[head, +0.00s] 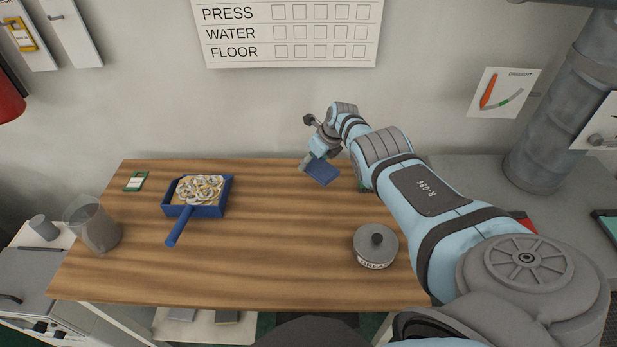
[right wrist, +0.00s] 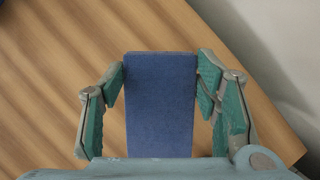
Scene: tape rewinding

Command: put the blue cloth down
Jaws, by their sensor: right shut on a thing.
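The blue cloth (head: 322,173) is a flat, folded rectangle near the back edge of the wooden table, right of its middle. My right gripper (head: 318,167) is shut on it. In the right wrist view, the cloth (right wrist: 160,105) lies between the two green-padded fingers of the gripper (right wrist: 160,82), with a finger against each long side. Wood grain shows beyond it. I cannot tell whether the cloth touches the table or hangs just above it. My left gripper is not in view.
A blue dustpan (head: 176,210) with pale curled scraps stands on the left of the wooden table (head: 275,245). A small green-and-white box (head: 136,181) and a clear cup (head: 93,226) are farther left. A lidded grease tin (head: 376,250) is at front right. The table's middle is clear.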

